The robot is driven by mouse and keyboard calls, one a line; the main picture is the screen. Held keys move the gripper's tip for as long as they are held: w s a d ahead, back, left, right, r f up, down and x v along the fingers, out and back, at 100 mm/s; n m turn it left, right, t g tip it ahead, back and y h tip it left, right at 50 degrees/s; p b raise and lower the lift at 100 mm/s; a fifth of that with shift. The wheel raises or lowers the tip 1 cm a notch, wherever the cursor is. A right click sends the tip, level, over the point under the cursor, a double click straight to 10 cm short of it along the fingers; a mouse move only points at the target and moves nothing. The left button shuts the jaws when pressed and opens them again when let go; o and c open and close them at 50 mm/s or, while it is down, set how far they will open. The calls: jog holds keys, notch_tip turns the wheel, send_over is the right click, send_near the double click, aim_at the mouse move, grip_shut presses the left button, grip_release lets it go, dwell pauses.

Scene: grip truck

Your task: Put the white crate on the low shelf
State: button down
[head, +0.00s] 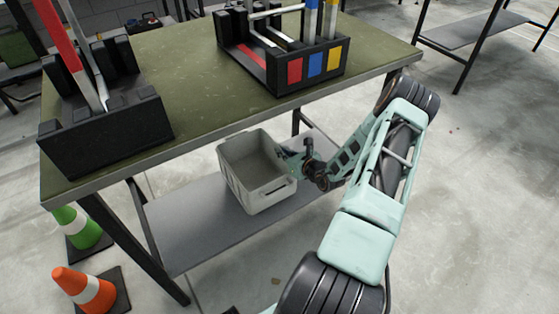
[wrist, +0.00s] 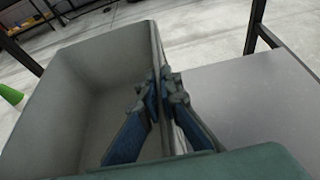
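The white crate (head: 268,200) is open-topped and looks empty. In the head view it is upright over the middle of the grey low shelf (head: 180,235), under the bench; I cannot tell whether its base touches the shelf. My gripper (head: 294,165) reaches in from the right and is at the crate's right wall. In the wrist view the fingers (wrist: 163,92) are closed on that wall, one inside the crate (wrist: 108,62) and one outside. Bare shelf (wrist: 245,105) shows to the right of the crate there. The crate's underside is hidden.
The green bench top (head: 190,75) overhangs the shelf and carries a black rack (head: 105,130) and a colour-marked holder (head: 300,70). An orange cone (head: 85,290) and a green cone (head: 78,228) stand left.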

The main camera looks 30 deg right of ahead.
aim_at(283, 160)
jog(key=shift+w+a+f+b, duration=0.15)
jog(key=shift+f+b, duration=0.1)
jog(key=shift+f, duration=0.35)
jog(key=shift+w+f+b, duration=0.15)
jog(key=shift+f+b, duration=0.05)
jog(key=shift+f, duration=0.45)
jog(key=shift+w+a+f+b, duration=0.15)
jog(key=shift+f+b, duration=0.1)
jog(key=shift+f, duration=0.35)
jog(key=shift+d, duration=0.1)
jog(key=shift+f, duration=0.2)
jog(key=c, duration=2.2)
grip_release()
jog(key=shift+s, duration=0.1)
jog(key=shift+o, duration=0.2)
